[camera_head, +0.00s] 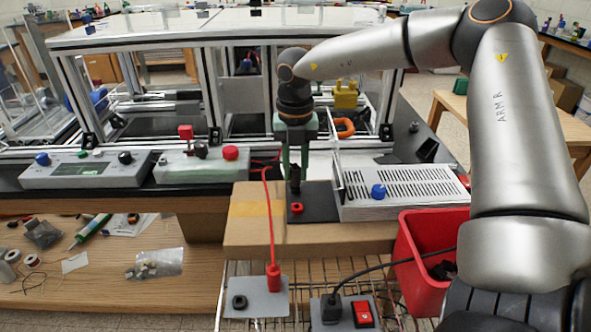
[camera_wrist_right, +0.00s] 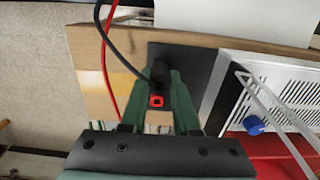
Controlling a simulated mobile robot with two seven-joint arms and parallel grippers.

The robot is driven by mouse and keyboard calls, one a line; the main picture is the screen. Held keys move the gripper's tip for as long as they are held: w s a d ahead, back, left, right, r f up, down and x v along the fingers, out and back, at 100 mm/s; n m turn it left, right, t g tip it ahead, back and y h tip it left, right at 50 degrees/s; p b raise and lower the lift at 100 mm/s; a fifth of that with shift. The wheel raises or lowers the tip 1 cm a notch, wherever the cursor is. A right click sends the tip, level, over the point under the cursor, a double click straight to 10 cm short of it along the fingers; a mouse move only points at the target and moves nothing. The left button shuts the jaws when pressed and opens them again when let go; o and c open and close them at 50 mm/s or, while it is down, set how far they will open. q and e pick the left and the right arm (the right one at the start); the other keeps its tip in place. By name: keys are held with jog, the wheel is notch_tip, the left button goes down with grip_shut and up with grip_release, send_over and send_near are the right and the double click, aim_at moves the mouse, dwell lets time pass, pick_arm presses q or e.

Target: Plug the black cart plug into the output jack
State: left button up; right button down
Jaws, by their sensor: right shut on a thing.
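My right gripper (camera_head: 295,158) comes down from above, its green fingers shut on the black plug (camera_head: 295,180). In the right wrist view the gripper (camera_wrist_right: 167,95) points at a black plate, and the black plug (camera_wrist_right: 160,76) sits between the fingertips with a black cable rising from it. The black plate (camera_head: 322,198) has a red jack (camera_head: 298,208), also visible in the right wrist view (camera_wrist_right: 156,101). The plug is directly over or at the plate beside the red jack. The plug hides any black jack beneath it; I cannot tell whether it is seated. My left gripper is not visible.
A white vented box (camera_head: 400,190) with a blue knob adjoins the plate. A red plug (camera_head: 273,278) with a red cable stands in a lower grey panel beside a black jack (camera_head: 239,302). A red bin (camera_head: 425,262) and a rocker switch (camera_head: 363,314) are to the right.

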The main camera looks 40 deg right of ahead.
aim_at(295, 168)
jog(key=shift+f+b, duration=0.3)
jog(key=shift+b, duration=0.25)
dwell(1.0)
jog(key=c, duration=0.6)
grip_release()
notch_tip(295, 168, up, 13)
jog(key=shift+f, duration=0.2)
dwell(0.5)
